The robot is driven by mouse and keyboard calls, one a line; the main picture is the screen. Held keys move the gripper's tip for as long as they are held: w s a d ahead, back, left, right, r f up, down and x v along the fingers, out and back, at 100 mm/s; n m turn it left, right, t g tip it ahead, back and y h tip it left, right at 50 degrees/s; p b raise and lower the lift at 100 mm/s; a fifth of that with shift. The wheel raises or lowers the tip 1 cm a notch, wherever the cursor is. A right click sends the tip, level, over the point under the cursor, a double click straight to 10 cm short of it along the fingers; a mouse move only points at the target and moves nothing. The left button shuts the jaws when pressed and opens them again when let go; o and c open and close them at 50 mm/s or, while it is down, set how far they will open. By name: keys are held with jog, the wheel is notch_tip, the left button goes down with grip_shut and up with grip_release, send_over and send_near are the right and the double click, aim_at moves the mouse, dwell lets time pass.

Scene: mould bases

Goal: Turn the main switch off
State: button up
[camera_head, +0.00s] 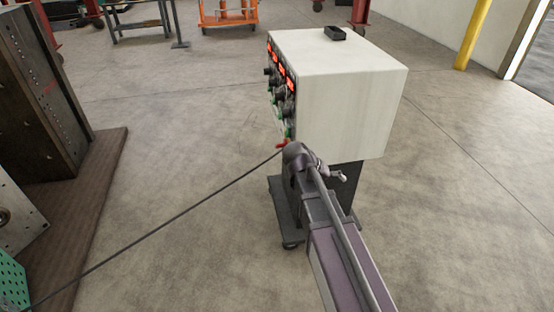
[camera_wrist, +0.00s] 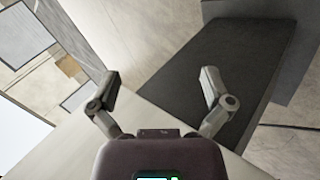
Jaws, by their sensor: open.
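A pale control cabinet (camera_head: 345,95) stands on a dark wheeled stand. Its left face carries red displays, dark knobs and green parts. A small red part (camera_head: 281,143), which looks like the main switch, is low on that face. My gripper (camera_head: 338,175) is at the cabinet's lower edge, to the right of the red part. In the wrist view my gripper (camera_wrist: 161,80) has its two fingers wide apart, with nothing between them. The pale cabinet surface and a dark panel lie beyond the fingers. I cannot make out the red part in the wrist view.
A dark cable (camera_head: 150,230) runs from the cabinet to the lower left. A dark mould block (camera_head: 45,90) stands on a brown base (camera_head: 95,200) at the left. A small black tray (camera_head: 335,33) lies on the cabinet top. The floor right of the cabinet is clear.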

jog(key=w+a+f+t+h+b, duration=0.15)
jog(key=w+a+f+b, duration=0.25)
jog(key=f+b, duration=0.55)
jog(key=m+t+h+b, duration=0.2)
jog(key=t+h+b, duration=0.6)
send_near(276, 147)
jog(key=v, duration=0.3)
jog(key=shift+s+a+r, duration=0.1)
jog(key=shift+s+r, duration=0.1)
jog(key=shift+s, duration=0.05)
jog(key=p+x, duration=0.3)
jog(key=x, duration=1.1)
jog(key=shift+f, duration=0.15)
jog(key=c, duration=1)
